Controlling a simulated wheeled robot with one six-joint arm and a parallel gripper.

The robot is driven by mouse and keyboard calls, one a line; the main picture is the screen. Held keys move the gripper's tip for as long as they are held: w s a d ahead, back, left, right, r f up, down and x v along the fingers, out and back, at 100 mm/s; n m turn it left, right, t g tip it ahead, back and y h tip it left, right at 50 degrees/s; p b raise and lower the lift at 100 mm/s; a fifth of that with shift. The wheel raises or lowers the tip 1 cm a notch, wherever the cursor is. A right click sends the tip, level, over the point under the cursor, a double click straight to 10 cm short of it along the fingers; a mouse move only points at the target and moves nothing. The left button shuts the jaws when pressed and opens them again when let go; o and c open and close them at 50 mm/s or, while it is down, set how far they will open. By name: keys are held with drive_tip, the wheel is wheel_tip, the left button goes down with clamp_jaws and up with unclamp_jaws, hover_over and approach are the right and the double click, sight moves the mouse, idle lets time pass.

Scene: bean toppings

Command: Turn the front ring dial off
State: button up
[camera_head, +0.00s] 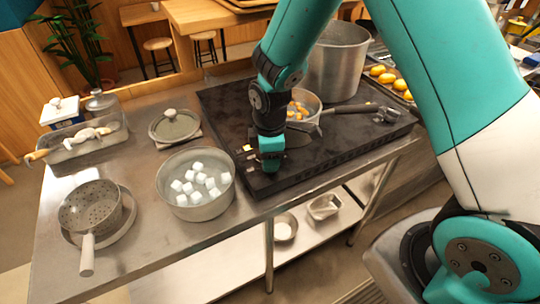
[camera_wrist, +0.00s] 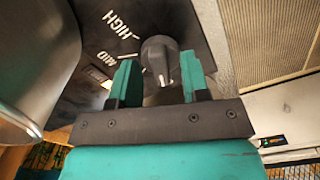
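The dark grey ring dial (camera_wrist: 160,58) shows in the wrist view on the black stove panel, beside the white words HIGH and MID. My gripper (camera_wrist: 160,76) is open, with one teal finger on each side of the dial; I cannot tell whether they touch it. In the head view my gripper (camera_head: 270,166) points down at the front left edge of the black stove (camera_head: 345,140). There the gripper hides the dial.
A metal bowl (camera_head: 164,196) with white cubes stands left of my gripper. A pan with orange pieces (camera_head: 316,106) and a tall pot (camera_head: 337,65) stand on the stove behind. A strainer (camera_head: 90,210) and a lidded dish (camera_head: 174,125) are farther left on the steel counter.

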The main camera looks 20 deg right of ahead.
wheel_tip(320, 180, up, 17)
drive_tip(key=b, duration=0.1)
drive_tip(key=shift+r+b, duration=0.2)
drive_tip(key=shift+b, duration=0.1)
idle(0.5)
drive_tip(key=s+a+r+m+y, duration=0.2)
drive_tip(key=s+m, duration=0.1)
drive_tip(key=s, duration=0.7)
drive_tip(key=s+a+r+m+y, duration=0.2)
drive_tip(key=s+m, duration=0.2)
drive_tip(key=s, duration=0.7)
drive_tip(key=shift+a+m, duration=0.3)
drive_tip(key=shift+a, duration=0.05)
drive_tip(key=shift+d, duration=0.1)
